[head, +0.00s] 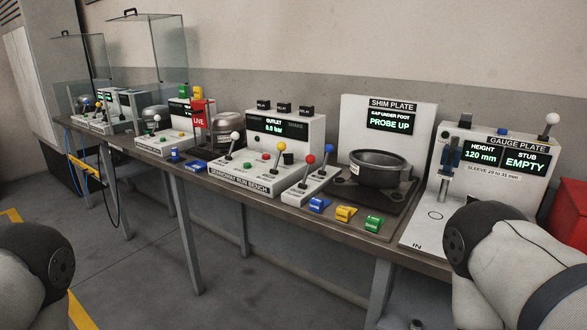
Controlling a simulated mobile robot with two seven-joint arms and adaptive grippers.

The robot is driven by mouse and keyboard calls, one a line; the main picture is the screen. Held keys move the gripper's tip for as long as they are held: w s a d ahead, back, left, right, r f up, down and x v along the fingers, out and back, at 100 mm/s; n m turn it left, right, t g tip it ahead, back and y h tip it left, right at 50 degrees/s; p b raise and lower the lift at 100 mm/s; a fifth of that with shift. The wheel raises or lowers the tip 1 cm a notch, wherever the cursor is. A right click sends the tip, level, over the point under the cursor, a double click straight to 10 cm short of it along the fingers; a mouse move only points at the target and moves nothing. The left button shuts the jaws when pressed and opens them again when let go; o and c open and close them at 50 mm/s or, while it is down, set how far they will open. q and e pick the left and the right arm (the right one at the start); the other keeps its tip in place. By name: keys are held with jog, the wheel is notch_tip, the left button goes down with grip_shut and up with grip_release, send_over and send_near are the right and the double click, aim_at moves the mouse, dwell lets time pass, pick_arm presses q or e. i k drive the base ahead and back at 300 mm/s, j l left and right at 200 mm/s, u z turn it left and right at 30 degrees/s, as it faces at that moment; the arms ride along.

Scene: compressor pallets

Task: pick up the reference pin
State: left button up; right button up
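I cannot clearly make out which item is the reference pin. At the right end of the bench stands the white gauge plate station (493,187), whose display (525,162) reads "STUB EMPTY". A blue upright gauge (450,160) is mounted at its left side, above a circle marked on the white base plate (424,228). A small blue piece (502,131) sits on top of the station. Neither gripper is in view. Only parts of my arms show, at the lower left and lower right, and the right one hides part of the gauge plate.
A red box (569,210) is at the far right. Floor in front is clear.

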aim_at(465, 116)
jog(key=j+z, duration=0.25)
jog(key=z, duration=0.25)
jog(key=j+z, duration=0.3)
jog(key=z, duration=0.2)
jog(key=k+j+z, duration=0.1)
jog(key=j+z, duration=0.15)
jog(key=z, duration=0.2)
